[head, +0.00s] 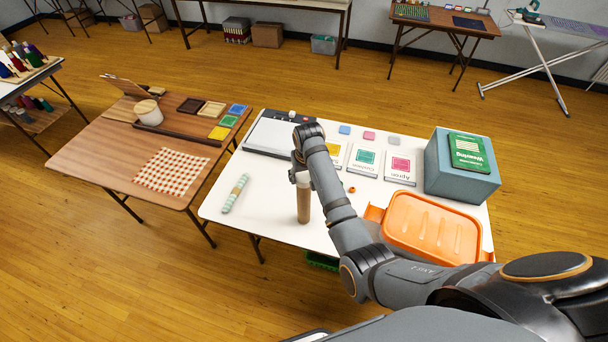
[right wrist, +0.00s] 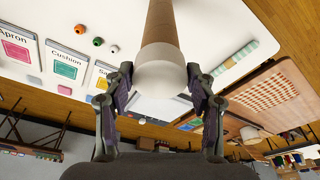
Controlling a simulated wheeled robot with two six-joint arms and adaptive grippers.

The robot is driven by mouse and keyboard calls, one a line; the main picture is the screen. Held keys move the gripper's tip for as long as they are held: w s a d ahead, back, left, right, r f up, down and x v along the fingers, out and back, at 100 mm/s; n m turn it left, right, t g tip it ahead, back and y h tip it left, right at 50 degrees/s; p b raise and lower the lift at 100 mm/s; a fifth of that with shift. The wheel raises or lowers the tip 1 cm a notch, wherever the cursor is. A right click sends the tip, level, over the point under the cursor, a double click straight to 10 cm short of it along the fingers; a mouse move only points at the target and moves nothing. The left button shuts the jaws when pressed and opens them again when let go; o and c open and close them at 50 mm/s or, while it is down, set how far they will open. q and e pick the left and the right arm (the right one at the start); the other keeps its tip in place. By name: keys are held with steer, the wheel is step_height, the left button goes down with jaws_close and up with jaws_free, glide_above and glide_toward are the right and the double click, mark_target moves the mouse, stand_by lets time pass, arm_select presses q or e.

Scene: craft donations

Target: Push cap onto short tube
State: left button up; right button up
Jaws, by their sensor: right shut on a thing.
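A brown cardboard tube (head: 304,207) stands upright on the white table, near its front left. A pale cap (head: 302,177) sits at its top end. In the right wrist view the cap (right wrist: 160,74) covers the end of the tube (right wrist: 161,22); I cannot tell how far it is pushed on. My right gripper (right wrist: 160,88) is shut on the cap, one finger on each side. In the head view my right arm partly hides the gripper (head: 300,165). My left gripper is not in view.
A striped roll (head: 235,193) lies left of the tube. An orange tray (head: 432,229), a blue box (head: 462,190) with a green book (head: 468,153), and labelled cards (head: 401,168) are to the right. A grey flat device (head: 280,137) lies behind. The table between roll and tube is clear.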

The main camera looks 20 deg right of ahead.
steer(key=shift+f, duration=0.7)
stand_by(0.5)
steer(key=o, duration=0.8)
steer(key=shift+w+v, duration=0.25)
steer(key=shift+v, duration=0.9)
steer(key=shift+w+v, duration=0.25)
steer(key=shift+v, duration=0.85)
steer(key=shift+w+v, duration=0.25)
steer(key=shift+v, duration=0.9)
steer(key=shift+r, duration=0.2)
steer(key=shift+c, duration=0.3)
